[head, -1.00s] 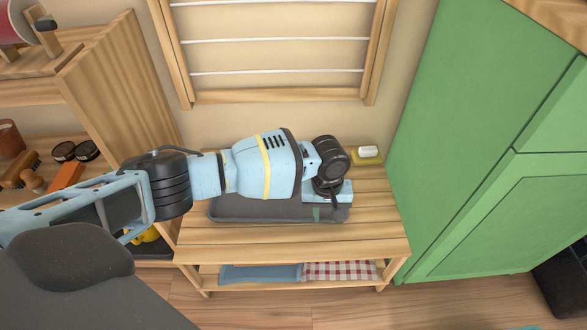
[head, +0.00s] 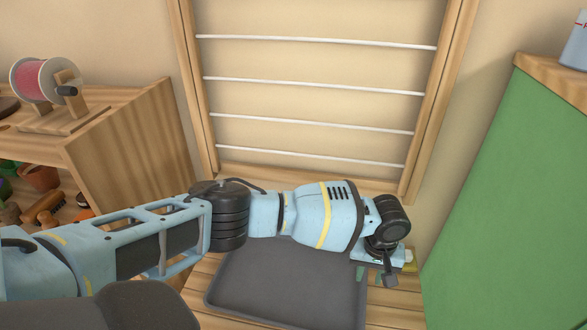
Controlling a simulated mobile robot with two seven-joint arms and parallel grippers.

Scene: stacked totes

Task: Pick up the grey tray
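The grey tray (head: 275,285) is in the lower middle of the head view, above or on the slatted wooden bench. I cannot tell whether it rests flat. My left arm crosses over its far side and hides that edge. My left gripper (head: 376,268) points down at the tray's right edge, at its far right corner. The fingertips are mostly hidden by the wrist, so I cannot see whether they are open or closed on the rim. My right gripper is not in view.
The wooden bench (head: 385,312) shows around the tray. A wall rack (head: 425,110) with white rods stands behind. A green cabinet (head: 510,190) is close on the right. A wooden shelf (head: 130,140) with a red spool (head: 38,80) is on the left. A small yellow dish is partly hidden behind the gripper.

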